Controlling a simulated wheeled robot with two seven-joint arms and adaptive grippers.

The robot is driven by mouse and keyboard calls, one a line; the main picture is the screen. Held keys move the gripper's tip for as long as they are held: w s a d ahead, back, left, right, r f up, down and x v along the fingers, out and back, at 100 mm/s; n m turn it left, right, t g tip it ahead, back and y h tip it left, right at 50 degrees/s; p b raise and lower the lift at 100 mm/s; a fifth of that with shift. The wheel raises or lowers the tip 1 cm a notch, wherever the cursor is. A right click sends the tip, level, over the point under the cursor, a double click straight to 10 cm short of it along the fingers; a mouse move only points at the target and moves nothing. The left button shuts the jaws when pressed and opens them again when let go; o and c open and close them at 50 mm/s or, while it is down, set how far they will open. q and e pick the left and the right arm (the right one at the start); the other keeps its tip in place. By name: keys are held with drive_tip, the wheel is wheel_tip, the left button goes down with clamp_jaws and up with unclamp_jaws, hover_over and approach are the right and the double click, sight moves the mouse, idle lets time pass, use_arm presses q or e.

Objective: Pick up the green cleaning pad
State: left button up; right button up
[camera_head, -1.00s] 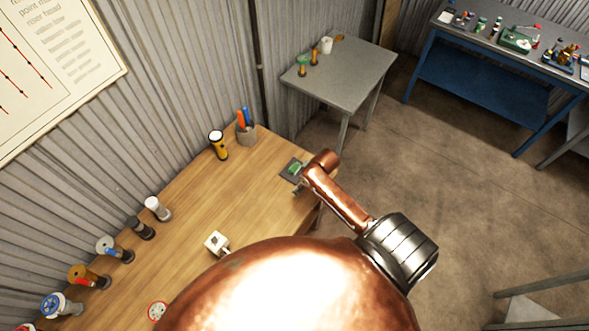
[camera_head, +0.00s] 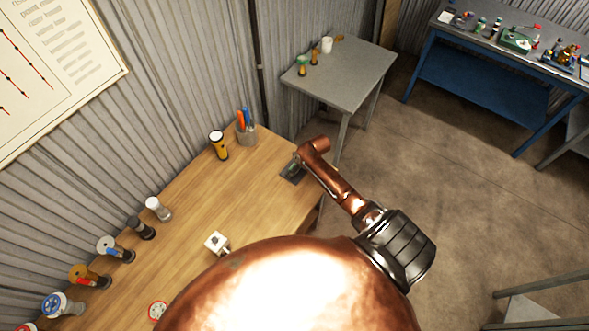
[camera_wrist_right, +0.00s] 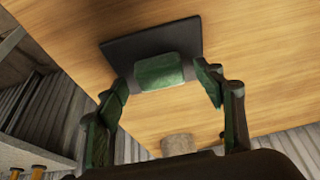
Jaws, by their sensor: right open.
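The green cleaning pad (camera_wrist_right: 160,70) lies on a dark flat mat (camera_wrist_right: 122,48) on the wooden table, in the middle of the right wrist view. My right gripper (camera_wrist_right: 165,82) is open, with one finger at each side of the pad. I cannot tell whether the fingers touch it. In the head view the right gripper (camera_head: 295,163) is over the mat (camera_head: 291,175) near the table's right end, and it hides the pad. My left gripper is not in view.
A grey table (camera_head: 345,80) and a blue workbench (camera_head: 475,85) stand beyond. The tabletop around the mat is clear.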

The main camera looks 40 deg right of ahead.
drive_tip(key=shift+w+f, duration=0.1)
drive_tip(key=shift+f, duration=0.1)
drive_tip(key=shift+c, duration=0.5)
drive_tip(key=c, duration=0.9)
drive_tip(key=shift+c, duration=0.2)
